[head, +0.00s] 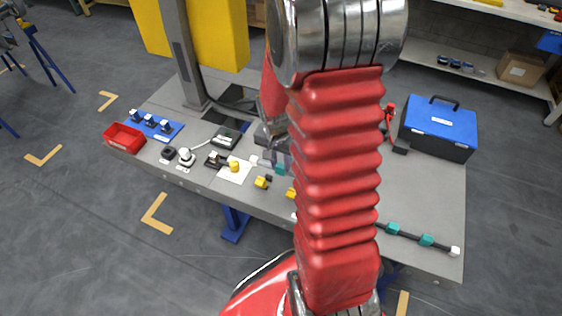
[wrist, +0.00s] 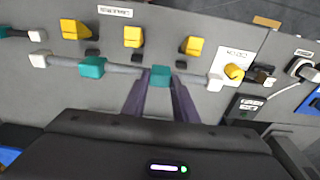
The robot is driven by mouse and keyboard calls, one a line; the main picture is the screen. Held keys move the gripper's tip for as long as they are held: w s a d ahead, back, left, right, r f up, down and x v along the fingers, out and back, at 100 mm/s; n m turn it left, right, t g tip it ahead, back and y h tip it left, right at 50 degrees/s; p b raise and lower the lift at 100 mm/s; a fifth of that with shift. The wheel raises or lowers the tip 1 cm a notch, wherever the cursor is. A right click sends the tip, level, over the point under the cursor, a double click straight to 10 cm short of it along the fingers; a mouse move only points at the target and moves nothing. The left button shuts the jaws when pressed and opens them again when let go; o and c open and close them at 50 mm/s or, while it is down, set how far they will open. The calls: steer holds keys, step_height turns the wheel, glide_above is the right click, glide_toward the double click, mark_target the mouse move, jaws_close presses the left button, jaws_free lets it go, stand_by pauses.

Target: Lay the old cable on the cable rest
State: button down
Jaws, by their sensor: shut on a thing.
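My gripper (wrist: 161,82) is shut on a teal grip of a grey cable (wrist: 124,69). This cable has a second teal grip and white ends; it lies level across the wrist view. In the head view my arm hides most of it, leaving a teal part (head: 281,170) and a white end (head: 253,160). Another dark cable (head: 410,234) with teal grips and a white end lies at the bench's right; its end (wrist: 37,36) shows at upper left in the wrist view. I cannot tell which object is the cable rest.
Yellow blocks (wrist: 133,37) and small dark blocks (wrist: 137,57) stand in a row beside the held cable. A yellow knob (wrist: 233,71) is close to its white end. The bench (head: 420,190) also bears a blue toolbox (head: 440,125) and a red bin (head: 124,137).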

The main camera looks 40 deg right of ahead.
steer(key=shift+r, duration=0.1)
steer(key=shift+r, duration=2.95)
steer(key=w+a+r+n, duration=0.2)
steer(key=w+a+n, duration=0.4)
steer(key=a, duration=0.3)
steer(key=w+a+r+n+y, duration=0.1)
steer(key=w+a+n, duration=0.5)
steer(key=w+a, duration=0.3)
steer(key=shift+a+r+t, duration=0.3)
steer(key=shift+a+r, duration=0.1)
steer(key=shift+a, duration=0.2)
